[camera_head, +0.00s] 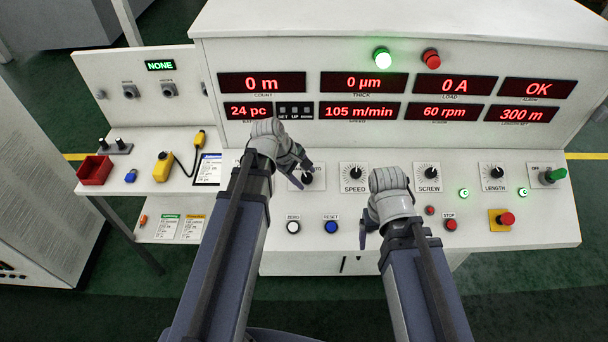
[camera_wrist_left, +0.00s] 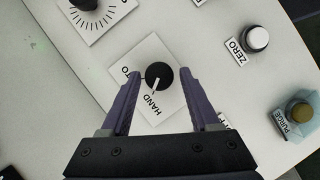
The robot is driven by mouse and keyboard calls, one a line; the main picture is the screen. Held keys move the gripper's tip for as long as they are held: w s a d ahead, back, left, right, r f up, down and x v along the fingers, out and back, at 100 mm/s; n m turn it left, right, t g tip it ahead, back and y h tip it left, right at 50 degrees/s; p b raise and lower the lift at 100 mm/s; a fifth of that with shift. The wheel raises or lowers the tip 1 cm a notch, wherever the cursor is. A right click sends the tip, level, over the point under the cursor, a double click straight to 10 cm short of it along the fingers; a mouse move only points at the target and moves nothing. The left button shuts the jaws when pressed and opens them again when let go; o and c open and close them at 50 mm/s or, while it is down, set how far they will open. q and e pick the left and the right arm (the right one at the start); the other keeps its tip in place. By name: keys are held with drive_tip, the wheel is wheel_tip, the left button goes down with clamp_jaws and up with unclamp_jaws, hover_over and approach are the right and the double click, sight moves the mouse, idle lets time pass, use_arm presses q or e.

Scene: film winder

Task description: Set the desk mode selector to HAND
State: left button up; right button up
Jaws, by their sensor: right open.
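The mode selector is a round black knob (camera_wrist_left: 158,76) with a white pointer on a white plate. In the left wrist view its pointer is turned towards the HAND label (camera_wrist_left: 153,105); the other label is partly covered. In the head view the selector (camera_head: 307,180) shows just right of my left gripper (camera_head: 298,168). My left gripper (camera_wrist_left: 160,76) is open, with one finger on each side of the knob and visible gaps between. My right gripper (camera_head: 364,226) is open and empty over the lower desk panel, left of the stop button.
The SPEED dial (camera_head: 353,175) and SCREW dial (camera_head: 428,174) are right of the selector. The white ZERO button (camera_head: 293,227) and blue RESET button (camera_head: 331,227) are below it. A red emergency button (camera_head: 506,219) is far right. A yellow pendant (camera_head: 163,167) lies left.

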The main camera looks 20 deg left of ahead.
use_arm(q)
drive_tip(key=shift+o, duration=0.7)
drive_tip(key=shift+r, duration=0.1)
drive_tip(key=p+v, duration=0.7)
drive_tip(key=shift+r, duration=0.3)
drive_tip(key=shift+a, duration=0.1)
drive_tip(key=shift+c, duration=0.3)
idle(1.1)
